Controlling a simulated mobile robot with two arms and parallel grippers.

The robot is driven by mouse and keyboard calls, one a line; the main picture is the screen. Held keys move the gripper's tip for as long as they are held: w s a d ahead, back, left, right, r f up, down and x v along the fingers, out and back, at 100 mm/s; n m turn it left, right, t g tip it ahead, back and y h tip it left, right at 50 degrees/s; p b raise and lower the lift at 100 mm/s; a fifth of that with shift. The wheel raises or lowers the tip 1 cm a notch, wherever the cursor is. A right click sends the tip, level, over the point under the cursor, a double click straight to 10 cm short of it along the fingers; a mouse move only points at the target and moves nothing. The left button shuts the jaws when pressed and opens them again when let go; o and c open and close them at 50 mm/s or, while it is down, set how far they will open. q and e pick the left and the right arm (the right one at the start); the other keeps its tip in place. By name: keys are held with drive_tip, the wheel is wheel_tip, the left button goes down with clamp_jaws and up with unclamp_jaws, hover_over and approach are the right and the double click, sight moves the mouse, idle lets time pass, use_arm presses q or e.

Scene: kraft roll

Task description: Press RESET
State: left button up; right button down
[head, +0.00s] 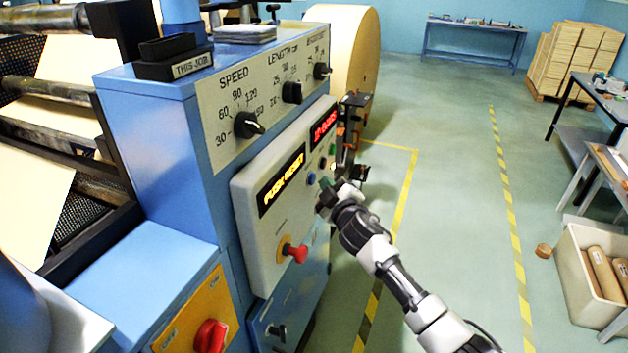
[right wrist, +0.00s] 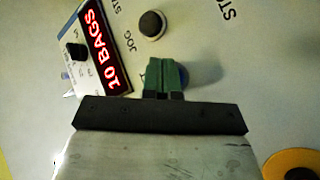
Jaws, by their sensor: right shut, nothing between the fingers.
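The control panel (head: 262,227) on the blue machine has an amber display (head: 281,180) that reads PUSH RESET. A blue button (head: 311,179) sits right of that display. My right gripper (head: 323,197) is at the panel, just below and right of this button. In the right wrist view the green fingertips (right wrist: 166,76) are shut and empty. They cover much of a blue round button (right wrist: 208,75) behind them. I cannot tell whether they touch it, and no RESET label beside a button is readable. My left gripper is not in view.
A red display (right wrist: 104,48) reads 10 BAGS; a black button (right wrist: 152,25) is near the JOG lettering. A red mushroom knob (head: 297,253) sticks out low on the panel. A red rotary switch (head: 210,337) is further down.

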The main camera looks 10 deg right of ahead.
drive_tip(key=shift+w+a, duration=0.35)
drive_tip(key=shift+a, duration=0.15)
idle(0.8)
drive_tip(key=shift+s+d, duration=0.5)
drive_tip(key=shift+d, duration=0.15)
drive_tip(key=s+d, duration=0.1)
drive_tip(key=s+d+p, duration=0.1)
drive_tip(key=d+p, duration=0.1)
drive_tip(key=d, duration=0.1)
drive_tip(key=shift+s+d, duration=0.1)
drive_tip(key=shift+s, duration=0.3)
idle(0.7)
